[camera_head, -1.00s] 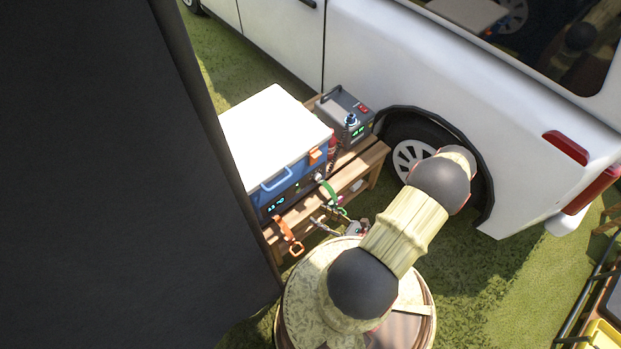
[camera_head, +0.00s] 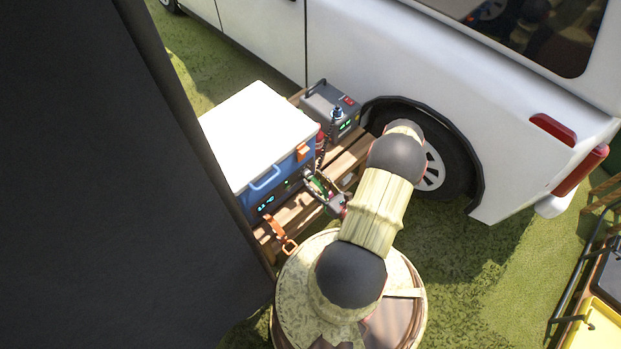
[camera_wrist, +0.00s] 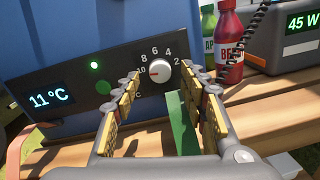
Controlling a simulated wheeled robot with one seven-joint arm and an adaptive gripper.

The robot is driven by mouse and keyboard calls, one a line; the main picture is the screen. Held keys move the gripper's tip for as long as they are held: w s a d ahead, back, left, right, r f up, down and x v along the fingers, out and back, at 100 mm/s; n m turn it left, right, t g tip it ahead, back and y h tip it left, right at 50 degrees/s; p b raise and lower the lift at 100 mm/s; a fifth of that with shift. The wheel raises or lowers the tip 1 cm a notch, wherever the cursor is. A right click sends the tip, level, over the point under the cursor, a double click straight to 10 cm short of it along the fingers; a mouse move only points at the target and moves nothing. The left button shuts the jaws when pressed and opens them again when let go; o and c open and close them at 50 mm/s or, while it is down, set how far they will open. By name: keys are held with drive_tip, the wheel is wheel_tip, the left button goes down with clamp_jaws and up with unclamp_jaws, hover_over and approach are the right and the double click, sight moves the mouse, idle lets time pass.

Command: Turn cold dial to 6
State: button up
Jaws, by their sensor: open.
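The cold dial (camera_wrist: 160,72) is a white knob on the dark front panel (camera_wrist: 75,82) of the blue cooler (camera_wrist: 60,30). Numbers from 2 to 10 curve over it, with 6 near the top. A small red mark shows on the knob's left side, toward the 10. The display (camera_wrist: 52,99) left of it reads 11 °C. My gripper (camera_wrist: 163,82) is open, its fingers in front of the panel to either side of the dial, apart from it and empty. In the head view my gripper (camera_head: 318,188) is at the cooler's front; the dial is too small to make out there.
The cooler stands on a slatted wooden bench (camera_head: 348,155) beside a grey power box (camera_head: 332,108) and a red bottle (camera_wrist: 231,52). A green strip (camera_wrist: 180,120) hangs below the dial between my fingers. An orange strap (camera_head: 280,232) hangs at the bench's front. A white vehicle stands behind.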

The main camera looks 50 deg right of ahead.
sight(307, 173)
drive_tip(key=shift+w+d, duration=0.2)
drive_tip(key=shift+w, duration=1)
drive_tip(key=shift+c, duration=0.4)
clamp_jaws()
